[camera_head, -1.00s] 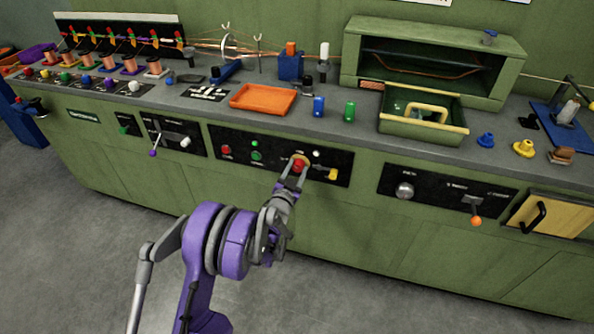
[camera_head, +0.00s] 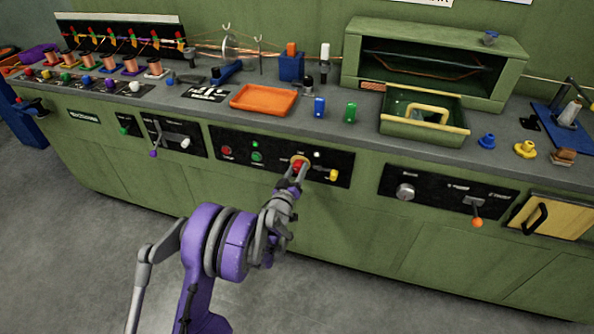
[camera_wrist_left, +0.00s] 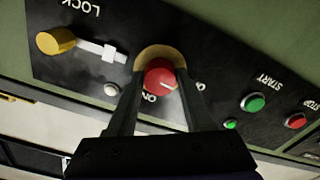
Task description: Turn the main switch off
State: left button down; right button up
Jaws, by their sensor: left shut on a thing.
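The main switch is a red round knob (camera_head: 297,164) in a yellow ring on the black middle panel. In the left wrist view the knob (camera_wrist_left: 159,77) has a white pointer line, lying roughly sideways. An upside-down "ON" label is beside it; another label is partly hidden by a finger. My left gripper (camera_head: 298,172) is at the panel, its two fingers (camera_wrist_left: 161,84) on either side of the knob and shut on it. My right gripper is not in view.
A yellow lock handle (camera_head: 326,174) sits right beside the switch in the head view. A green start button (camera_head: 257,156) and red stop button (camera_head: 226,150) are to its left. An orange tray (camera_head: 264,99) lies on the worktop above.

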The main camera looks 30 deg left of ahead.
pick_arm(q)
jog(key=shift+n, duration=0.6)
jog(key=shift+c, duration=1.4)
grip_release()
jog(key=v, duration=1.1)
jog(key=shift+w, duration=0.1)
